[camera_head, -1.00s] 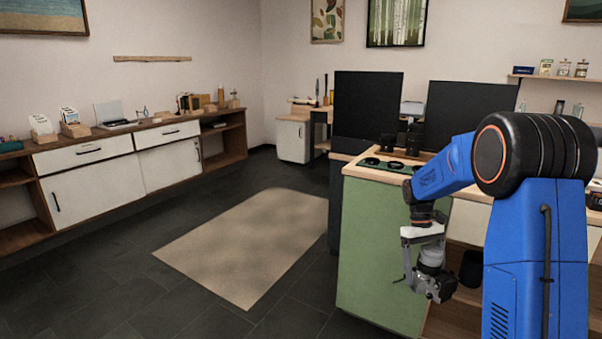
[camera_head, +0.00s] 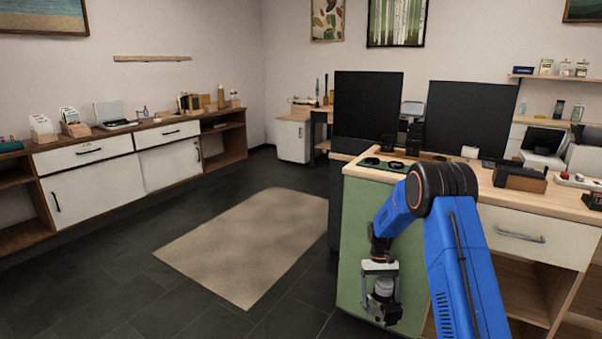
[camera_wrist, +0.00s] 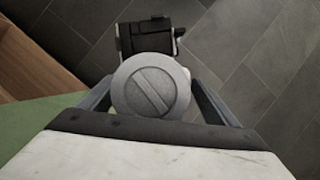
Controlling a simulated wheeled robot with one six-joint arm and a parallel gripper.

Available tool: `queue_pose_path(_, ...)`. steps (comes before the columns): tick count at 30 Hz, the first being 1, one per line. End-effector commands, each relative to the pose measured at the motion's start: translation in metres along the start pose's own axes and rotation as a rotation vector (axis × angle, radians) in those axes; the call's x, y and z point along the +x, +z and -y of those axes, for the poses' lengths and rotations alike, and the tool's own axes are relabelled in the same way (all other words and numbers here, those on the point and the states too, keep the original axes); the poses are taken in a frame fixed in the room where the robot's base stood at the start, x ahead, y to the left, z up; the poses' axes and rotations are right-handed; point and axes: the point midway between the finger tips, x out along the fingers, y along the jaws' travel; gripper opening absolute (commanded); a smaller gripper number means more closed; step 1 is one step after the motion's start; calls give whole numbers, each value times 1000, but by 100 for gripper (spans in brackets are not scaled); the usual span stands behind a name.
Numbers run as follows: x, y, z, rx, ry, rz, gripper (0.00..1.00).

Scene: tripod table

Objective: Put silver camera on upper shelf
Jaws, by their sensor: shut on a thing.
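The silver camera (camera_head: 384,310) hangs in my gripper (camera_head: 381,289) in front of the green cabinet side, well above the floor. It has a dark body and a light grey round part. In the wrist view its round grey slotted cap (camera_wrist: 151,85) sits between the two fingers of my gripper (camera_wrist: 152,98), with the black body (camera_wrist: 150,37) beyond it. The fingers are shut on the round part. A long wall shelf (camera_head: 152,58) at the left is bare. A shorter shelf (camera_head: 550,78) at the right holds jars and small boxes. I cannot tell which is the upper shelf meant.
A white-doored sideboard (camera_head: 95,180) runs along the left wall. The floor around the beige rug (camera_head: 250,240) is clear.

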Motion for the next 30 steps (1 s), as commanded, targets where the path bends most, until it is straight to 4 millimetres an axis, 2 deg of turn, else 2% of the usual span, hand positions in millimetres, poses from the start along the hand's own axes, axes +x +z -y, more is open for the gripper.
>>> queue_pose_path(3, 8, -10, 5, 9, -4, 0, 23)
queue_pose_path(8, 21, -14, 8, 16, -6, 1, 23)
queue_pose_path(18, 95, 7, 9, 16, -7, 3, 23)
queue_pose_path(21, 108, 11, 9, 16, -7, 1, 23)
queue_pose_path(30, 115, 14, 9, 16, -7, -1, 23)
